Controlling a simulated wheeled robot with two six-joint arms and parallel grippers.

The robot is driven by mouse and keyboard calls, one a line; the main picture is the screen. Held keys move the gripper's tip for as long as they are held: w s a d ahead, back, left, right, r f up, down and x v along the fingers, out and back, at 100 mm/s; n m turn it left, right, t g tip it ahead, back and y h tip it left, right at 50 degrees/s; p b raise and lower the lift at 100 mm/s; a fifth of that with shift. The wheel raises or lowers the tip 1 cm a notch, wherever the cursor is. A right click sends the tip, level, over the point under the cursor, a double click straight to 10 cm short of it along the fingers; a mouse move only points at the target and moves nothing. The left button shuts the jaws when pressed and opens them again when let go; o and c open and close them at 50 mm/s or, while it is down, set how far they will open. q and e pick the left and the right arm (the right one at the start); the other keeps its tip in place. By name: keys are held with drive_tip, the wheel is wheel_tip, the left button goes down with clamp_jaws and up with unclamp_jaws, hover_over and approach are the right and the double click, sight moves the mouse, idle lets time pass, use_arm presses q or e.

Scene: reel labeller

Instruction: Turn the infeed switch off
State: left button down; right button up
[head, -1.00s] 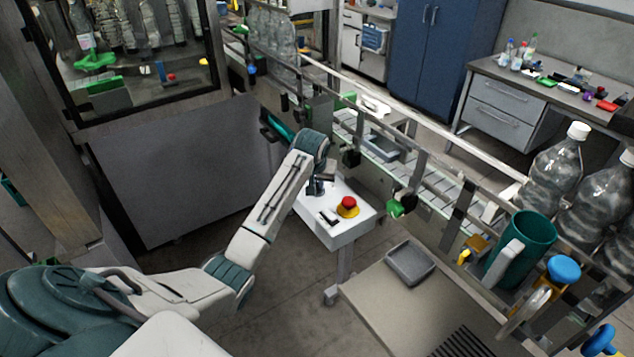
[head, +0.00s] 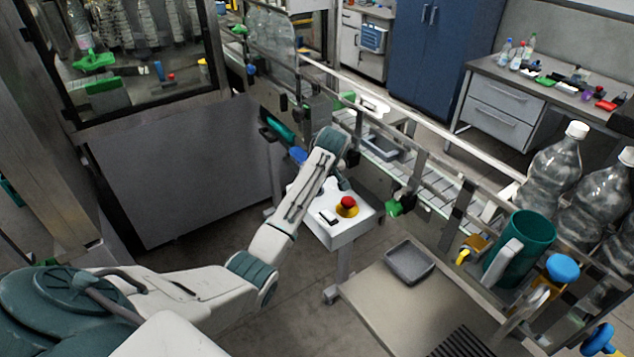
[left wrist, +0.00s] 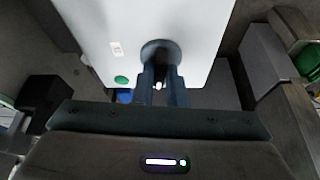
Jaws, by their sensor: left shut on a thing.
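The white control box (head: 340,233) stands on a post beside the conveyor. In the left wrist view its white face (left wrist: 205,35) fills the top, with a green button (left wrist: 121,79) and a small white label. A round dark switch (left wrist: 158,46) sits on that face. My left gripper (left wrist: 162,72) has its fingers at the switch, shut on its handle; a small light piece shows between the fingers. The switch's exact position is hidden by the fingers. In the head view my left wrist covers the gripper and the switch. My right gripper is not in view.
A red stop button (head: 347,203) on a yellow base is on the box near my wrist. The conveyor (head: 440,188) with rails runs behind it. A grey tray (head: 409,262) and a green mug (head: 524,243) are at the right. Floor in front of the box is clear.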

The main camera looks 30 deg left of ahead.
use_arm(q)
drive_tip(key=shift+w+r+n, duration=0.1)
drive_tip(key=shift+n, duration=0.6)
drive_tip(key=c, duration=1.5)
unclamp_jaws()
drive_tip(key=shift+o, duration=0.2)
drive_tip(key=v, duration=1)
drive_tip(key=shift+d+r, duration=0.3)
drive_tip(key=shift+r, duration=0.05)
drive_tip(key=shift+w, duration=0.2)
drive_tip(key=shift+s+f+g, duration=0.1)
drive_tip(key=shift+f+g, duration=0.05)
drive_tip(key=shift+g, duration=0.15)
